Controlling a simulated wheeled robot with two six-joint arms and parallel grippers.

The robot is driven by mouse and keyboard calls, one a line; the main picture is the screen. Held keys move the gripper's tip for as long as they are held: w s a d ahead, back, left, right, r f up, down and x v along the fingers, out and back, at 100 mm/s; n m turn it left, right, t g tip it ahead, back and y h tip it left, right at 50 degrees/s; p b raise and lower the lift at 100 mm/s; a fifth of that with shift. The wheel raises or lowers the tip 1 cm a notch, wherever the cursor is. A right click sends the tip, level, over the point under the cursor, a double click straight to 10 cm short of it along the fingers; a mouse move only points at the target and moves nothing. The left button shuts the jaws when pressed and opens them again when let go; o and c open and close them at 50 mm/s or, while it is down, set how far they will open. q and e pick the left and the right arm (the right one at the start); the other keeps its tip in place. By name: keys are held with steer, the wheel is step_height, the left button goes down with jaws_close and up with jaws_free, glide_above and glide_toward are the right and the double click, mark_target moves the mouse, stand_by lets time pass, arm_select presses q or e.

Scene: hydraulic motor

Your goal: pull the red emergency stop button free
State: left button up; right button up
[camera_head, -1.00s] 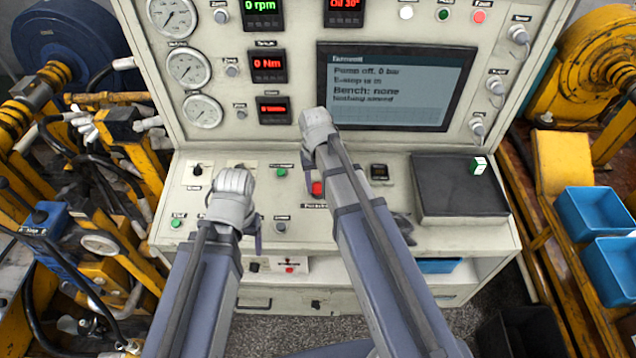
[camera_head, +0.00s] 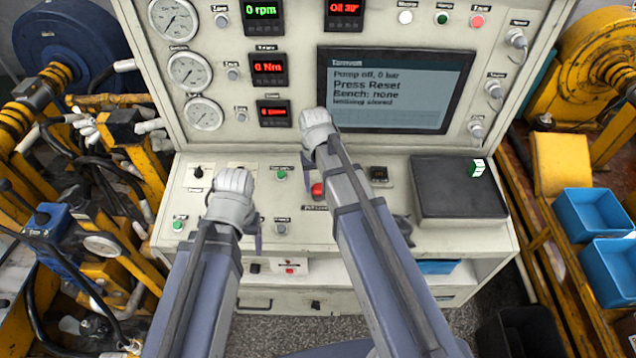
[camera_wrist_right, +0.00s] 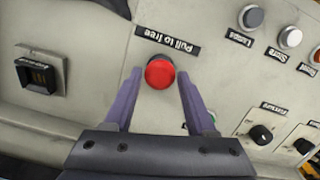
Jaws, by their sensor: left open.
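The red emergency stop button (camera_head: 317,190) is on the console's sloped panel, partly hidden by my right arm in the head view. In the right wrist view the red button (camera_wrist_right: 160,73) sits under a "Pull to free" label (camera_wrist_right: 168,40). My right gripper (camera_wrist_right: 160,80) is open, with one finger on each side of the button and a gap visible on both sides. My left gripper (camera_head: 256,222) is open and empty over the left part of the panel; its fingers are mostly hidden behind its wrist.
The screen (camera_head: 395,90) reads "Pump off, 0 bar" and "Press Reset". Small green buttons (camera_head: 281,174) and a black knob (camera_head: 198,172) are close by on the panel. A dark box (camera_head: 458,190) lies at the right. Blue bins (camera_head: 592,213) stand further right.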

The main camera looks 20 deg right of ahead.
mark_target(317, 188)
steer(key=o, duration=0.3)
arm_select(q)
steer(key=shift+r, duration=0.1)
arm_select(e)
steer(key=shift+r, duration=0.1)
step_height(317, 188, up, 8)
steer(key=p, duration=0.8)
steer(key=shift+a, duration=0.15)
arm_select(q)
step_height(317, 188, up, 8)
steer(key=shift+f, duration=0.2)
arm_select(e)
steer(key=shift+f, duration=0.2)
arm_select(q)
steer(key=shift+s+f, duration=0.1)
arm_select(e)
steer(key=shift+s+f, duration=0.1)
